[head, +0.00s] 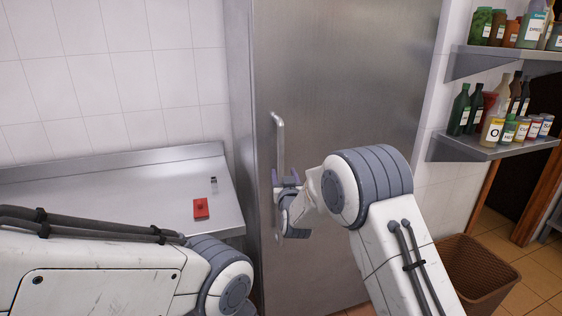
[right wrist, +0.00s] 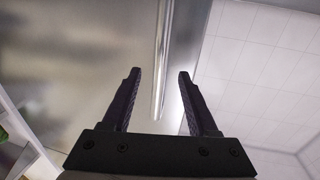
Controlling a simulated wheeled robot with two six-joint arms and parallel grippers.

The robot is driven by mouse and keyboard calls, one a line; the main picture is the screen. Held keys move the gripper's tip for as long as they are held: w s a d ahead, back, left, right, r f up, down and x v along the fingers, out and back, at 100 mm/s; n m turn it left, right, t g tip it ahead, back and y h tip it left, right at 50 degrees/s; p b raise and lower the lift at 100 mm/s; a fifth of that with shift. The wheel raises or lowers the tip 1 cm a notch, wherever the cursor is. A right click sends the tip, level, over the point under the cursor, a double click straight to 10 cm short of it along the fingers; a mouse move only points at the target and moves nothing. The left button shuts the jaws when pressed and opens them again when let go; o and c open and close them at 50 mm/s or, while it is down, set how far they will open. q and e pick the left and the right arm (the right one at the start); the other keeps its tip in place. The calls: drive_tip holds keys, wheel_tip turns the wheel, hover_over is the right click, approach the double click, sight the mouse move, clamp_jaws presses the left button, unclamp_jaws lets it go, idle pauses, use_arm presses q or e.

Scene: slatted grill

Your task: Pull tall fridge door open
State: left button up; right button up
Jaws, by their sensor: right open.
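The tall fridge door (head: 345,80) is a brushed steel panel that fills the middle of the head view and looks closed. Its vertical bar handle (head: 279,140) is near the door's left edge. My right gripper (head: 287,177) is at the lower part of the handle, with its fingers pointing toward the door. In the right wrist view the fingers (right wrist: 158,85) are apart, and the handle (right wrist: 161,70) shows between them, nearer the right finger. I cannot tell whether either finger touches it. My left arm enters at the lower left; its gripper is out of view.
A steel counter (head: 130,200) stands left of the fridge, with a red object (head: 201,208) and a small grey item (head: 213,184) on it. Wall shelves (head: 500,146) with bottles and jars are at the right. A brown wicker basket (head: 482,270) stands on the floor below them.

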sight(281, 165)
drive_tip(key=w+p, duration=0.1)
drive_tip(key=w, duration=0.4)
drive_tip(key=w+a+p, duration=0.1)
drive_tip(key=w, duration=0.1)
drive_tip(key=shift+w+p, duration=0.35)
drive_tip(key=shift+w, duration=0.05)
clamp_jaws()
idle(1.1)
